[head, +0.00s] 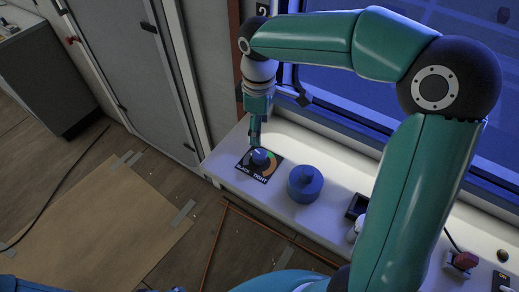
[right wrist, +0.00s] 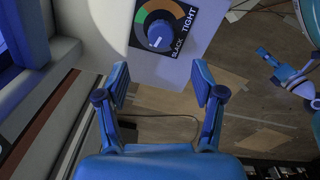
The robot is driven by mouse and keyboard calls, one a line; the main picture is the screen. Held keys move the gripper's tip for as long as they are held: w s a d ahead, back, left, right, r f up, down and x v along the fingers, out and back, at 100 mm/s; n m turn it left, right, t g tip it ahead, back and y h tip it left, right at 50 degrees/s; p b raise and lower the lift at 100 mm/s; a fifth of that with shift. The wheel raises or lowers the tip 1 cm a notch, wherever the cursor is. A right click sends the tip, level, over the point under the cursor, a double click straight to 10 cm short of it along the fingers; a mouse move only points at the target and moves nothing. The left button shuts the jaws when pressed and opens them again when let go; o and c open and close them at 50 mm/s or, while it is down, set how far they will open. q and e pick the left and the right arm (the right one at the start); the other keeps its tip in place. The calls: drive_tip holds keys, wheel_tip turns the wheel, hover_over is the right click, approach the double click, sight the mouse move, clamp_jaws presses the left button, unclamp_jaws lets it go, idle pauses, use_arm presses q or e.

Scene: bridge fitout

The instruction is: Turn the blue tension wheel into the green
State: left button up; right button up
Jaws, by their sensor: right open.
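The blue tension wheel (head: 260,157) sits on a black plate marked with a green and an orange arc and the word TIGHT. It stands on the white ledge, below my right gripper (head: 255,135). In the right wrist view the wheel (right wrist: 160,35) is beyond the fingertips, and its white pointer is turned away from the green arc (right wrist: 142,16). My right gripper (right wrist: 161,82) is open, with nothing between its fingers and apart from the wheel. A teal and blue arm end, seemingly my left gripper (right wrist: 287,72), shows at the right; its fingers are too small to read.
A larger blue round knob (head: 305,183) stands on the white ledge (head: 325,215) just right of the plate. A small dark box (head: 356,206) and a red-topped part (head: 464,261) are farther right. The window is behind; brown sheeting (head: 110,225) covers the floor at left.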

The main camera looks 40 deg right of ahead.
sight(259, 153)
wheel_tip(259, 153, down, 10)
drive_tip(key=shift+f, duration=0.1)
idle(0.4)
drive_tip(key=c, duration=1)
drive_tip(key=shift+d, duration=0.1)
drive_tip(key=shift+c, duration=0.7)
drive_tip(key=shift+m, duration=0.3)
